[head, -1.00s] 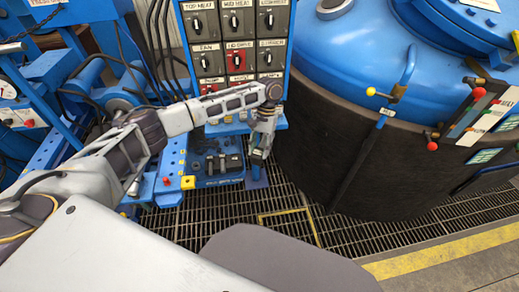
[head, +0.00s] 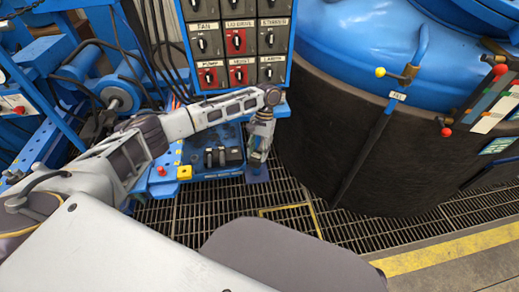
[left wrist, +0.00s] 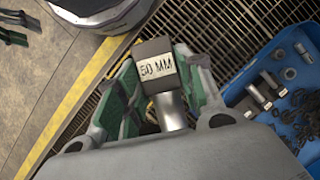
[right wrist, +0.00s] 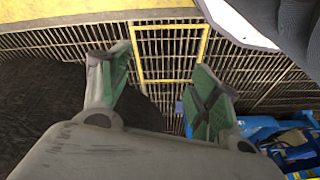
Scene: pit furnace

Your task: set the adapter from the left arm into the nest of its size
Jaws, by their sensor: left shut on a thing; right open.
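My left gripper (head: 259,150) hangs at the right end of the blue bench, beside the tray (head: 205,175). In the left wrist view it (left wrist: 165,100) is shut on a grey metal adapter (left wrist: 170,112) with a square head and a round shank. A white label on the head reads "50 MM". A blue tray (left wrist: 240,103) with several metal fittings and dark loose parts lies to the right, apart from the adapter. I cannot make out which nest is which. My right gripper (right wrist: 160,70) is open and empty above the floor grating.
A control box (head: 235,45) with labelled knobs stands behind the bench. A large blue and black furnace vessel (head: 350,130) is to the right, with a lever (head: 415,60). Floor grating (head: 290,195) with a yellow outline lies in front. A yellow knob block (head: 184,172) sits on the bench.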

